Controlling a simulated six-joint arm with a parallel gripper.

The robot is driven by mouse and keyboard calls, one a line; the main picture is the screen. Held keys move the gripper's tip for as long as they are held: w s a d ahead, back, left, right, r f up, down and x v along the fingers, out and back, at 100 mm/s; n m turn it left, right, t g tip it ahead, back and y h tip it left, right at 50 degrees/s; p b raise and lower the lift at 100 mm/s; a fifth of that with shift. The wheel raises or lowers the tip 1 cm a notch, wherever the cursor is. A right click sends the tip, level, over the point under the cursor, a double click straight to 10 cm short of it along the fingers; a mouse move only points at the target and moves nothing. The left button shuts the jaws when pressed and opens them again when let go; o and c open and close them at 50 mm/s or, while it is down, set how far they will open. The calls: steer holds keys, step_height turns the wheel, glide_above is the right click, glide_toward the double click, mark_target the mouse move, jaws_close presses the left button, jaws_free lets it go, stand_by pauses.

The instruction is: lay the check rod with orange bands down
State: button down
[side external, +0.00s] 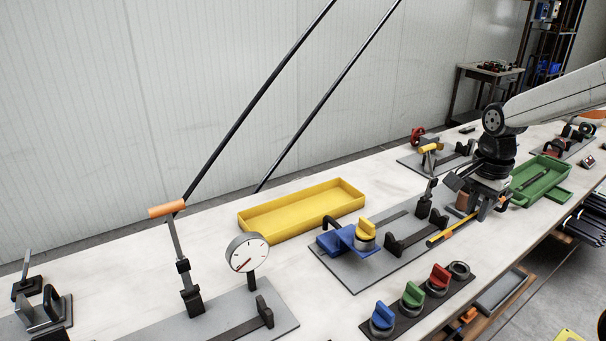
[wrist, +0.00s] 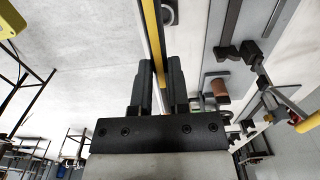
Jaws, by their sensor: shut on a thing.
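In the wrist view the yellow rod (wrist: 151,30) runs up and away from between the two dark fingers of my gripper (wrist: 160,88). The part between the fingers is mostly hidden. I cannot tell how high the rod is above the bench.
The grey fixture plate (side external: 372,274) carries black clamps and a blue block with a yellow knob (side external: 366,229). A yellow tray (side external: 285,222) lies behind it. A green tray (side external: 530,190) lies right of my gripper. A dark strip with coloured knobs (side external: 411,296) sits in front.

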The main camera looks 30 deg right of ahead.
steer(key=shift+r, duration=0.15)
steer(key=shift+r, duration=2.4)
steer(key=w+r+t, duration=0.1)
steer(key=w+t, duration=0.1)
steer(key=w, duration=0.9)
steer(key=t, duration=0.4)
glide_above(302, 213)
steer(key=s, duration=0.2)
steer(key=f, duration=0.1)
step_height(302, 213, down, 10)
steer(key=shift+r, duration=0.15)
steer(key=shift+w, duration=0.1)
steer(key=shift+f, duration=0.2)
steer(key=shift+f, duration=5.85)
